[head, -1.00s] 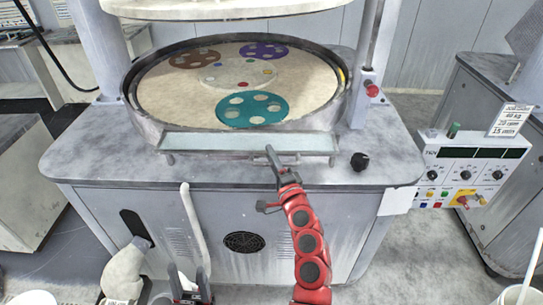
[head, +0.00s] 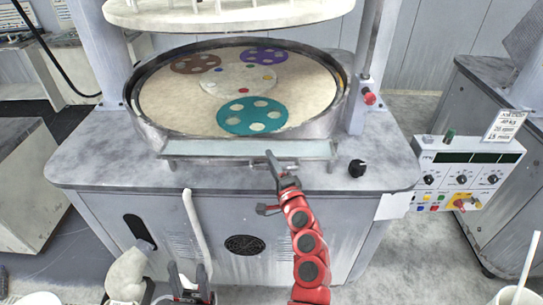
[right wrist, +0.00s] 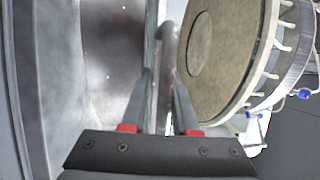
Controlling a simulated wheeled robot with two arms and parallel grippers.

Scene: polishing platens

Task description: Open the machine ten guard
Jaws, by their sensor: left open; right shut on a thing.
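The polishing machine stands in the middle of the head view, with a round platen basin (head: 152,118) on its grey top. Its guard (head: 225,149), a long pale strip along the basin's front, lies low with a bar under its edge. My right gripper (head: 272,160) is at the guard's front right and is shut on the bar. In the right wrist view the bar (right wrist: 168,62) runs between the fingers of the right gripper (right wrist: 165,85). My left gripper (head: 190,285) is open and empty, low in front of the cabinet. No machine number is readable.
A raised upper platen (head: 230,14) hangs over the basin. A black knob (head: 357,168) is on the top to the right of my right gripper, and a red button (head: 369,96) is on the post. A control panel (head: 465,170) stands at the right. A white bucket (head: 515,298) is at lower right.

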